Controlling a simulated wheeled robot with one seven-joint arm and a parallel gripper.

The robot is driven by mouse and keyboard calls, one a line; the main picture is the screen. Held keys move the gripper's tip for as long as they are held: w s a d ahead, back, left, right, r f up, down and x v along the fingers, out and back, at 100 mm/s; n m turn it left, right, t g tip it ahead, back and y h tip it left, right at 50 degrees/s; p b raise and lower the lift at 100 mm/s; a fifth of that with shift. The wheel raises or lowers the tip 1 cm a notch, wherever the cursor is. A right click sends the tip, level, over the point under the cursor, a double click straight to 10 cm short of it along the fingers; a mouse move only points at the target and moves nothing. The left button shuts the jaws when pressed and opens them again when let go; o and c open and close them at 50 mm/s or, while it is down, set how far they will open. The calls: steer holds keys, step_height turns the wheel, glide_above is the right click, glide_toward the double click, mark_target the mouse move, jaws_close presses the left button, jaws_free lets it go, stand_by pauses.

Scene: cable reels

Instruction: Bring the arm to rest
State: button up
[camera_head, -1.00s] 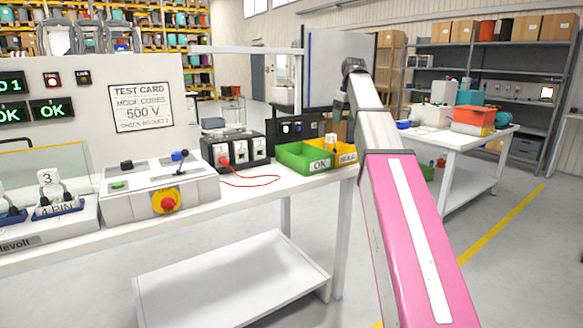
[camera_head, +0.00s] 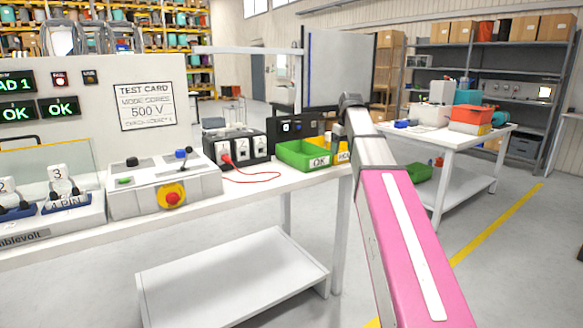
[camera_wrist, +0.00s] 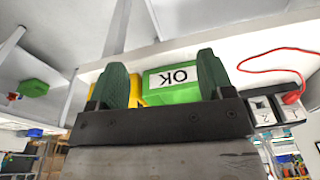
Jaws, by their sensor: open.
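My gripper (camera_wrist: 162,82) shows in the wrist view with its two green fingers apart and nothing between them. Beyond the fingers is the green bin marked OK (camera_wrist: 185,92), upside down in that view. In the head view, my arm (camera_head: 403,235) reaches away from me, with a pink link and a white stripe. Its far end is beside the right end of the workbench (camera_head: 265,183), near the green OK bin (camera_head: 297,153) and the yellow bin (camera_head: 344,157). The arm partly covers the yellow bin. The fingers are not clearly visible in the head view.
The bench holds a control box with a red stop button (camera_head: 172,198), a black socket block (camera_head: 237,147) with a red lead, and a test panel (camera_head: 100,95). A second white table (camera_head: 455,140) stands at the right. A yellow line (camera_head: 500,222) crosses the open floor.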

steer(key=s+f+m, duration=0.2)
steer(key=s+f, duration=0.6)
steer(key=f, duration=0.6)
steer(key=s+f+m, duration=0.1)
steer(key=s+f, duration=0.8)
steer(key=f, duration=0.5)
steer(key=s+f+m+g, duration=0.1)
steer(key=s+f+m, duration=0.1)
steer(key=s+f, duration=0.7)
step_height(320, 180, down, 6)
steer(key=shift+a+m+h, duration=0.3)
steer(key=shift+h, duration=0.1)
